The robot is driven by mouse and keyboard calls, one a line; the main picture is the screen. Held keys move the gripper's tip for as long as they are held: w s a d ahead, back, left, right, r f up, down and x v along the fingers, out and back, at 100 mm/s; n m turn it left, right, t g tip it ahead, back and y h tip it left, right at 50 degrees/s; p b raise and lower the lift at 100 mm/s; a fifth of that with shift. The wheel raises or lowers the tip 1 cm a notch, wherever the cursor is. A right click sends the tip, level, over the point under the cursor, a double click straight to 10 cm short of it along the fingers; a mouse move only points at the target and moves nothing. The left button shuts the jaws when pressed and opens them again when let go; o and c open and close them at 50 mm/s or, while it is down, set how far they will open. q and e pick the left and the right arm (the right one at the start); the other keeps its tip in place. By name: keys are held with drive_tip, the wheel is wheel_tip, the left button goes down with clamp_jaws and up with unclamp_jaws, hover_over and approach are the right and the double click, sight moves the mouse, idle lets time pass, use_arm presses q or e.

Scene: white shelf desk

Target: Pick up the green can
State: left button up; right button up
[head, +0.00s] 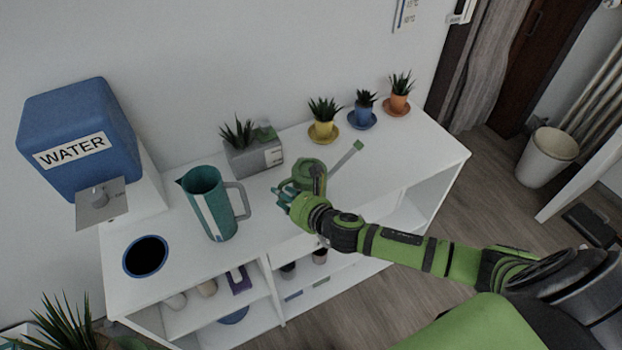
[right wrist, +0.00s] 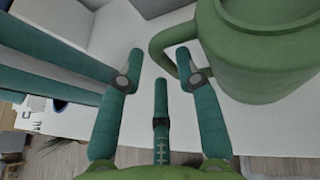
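The green can (head: 313,172), a watering can with a long thin spout, stands upright on the white desk top, right of the teal pitcher. Its round body (right wrist: 262,45) fills the upper right of the right wrist view, and its loop handle (right wrist: 162,42) reaches left. My right gripper (head: 283,196) is at the can's handle side, partly hiding the can's lower part. In the right wrist view my right gripper (right wrist: 158,68) is open, with its fingers spread. The handle lies at the fingertips, one fingertip overlapping it; I cannot tell whether they touch. My left gripper is not in view.
The teal pitcher (head: 212,205) stands close left of my right gripper. A grey planter (head: 254,157) is behind. Potted plants in yellow (head: 323,129), blue (head: 363,115) and orange (head: 398,103) line the back. A blue water dispenser (head: 75,135) is at far left.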

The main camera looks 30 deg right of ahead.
drive_tip(key=shift+x, duration=1.45)
drive_tip(key=shift+s, duration=0.1)
drive_tip(key=shift+c, duration=0.4)
clamp_jaws()
drive_tip(key=shift+r, duration=0.15)
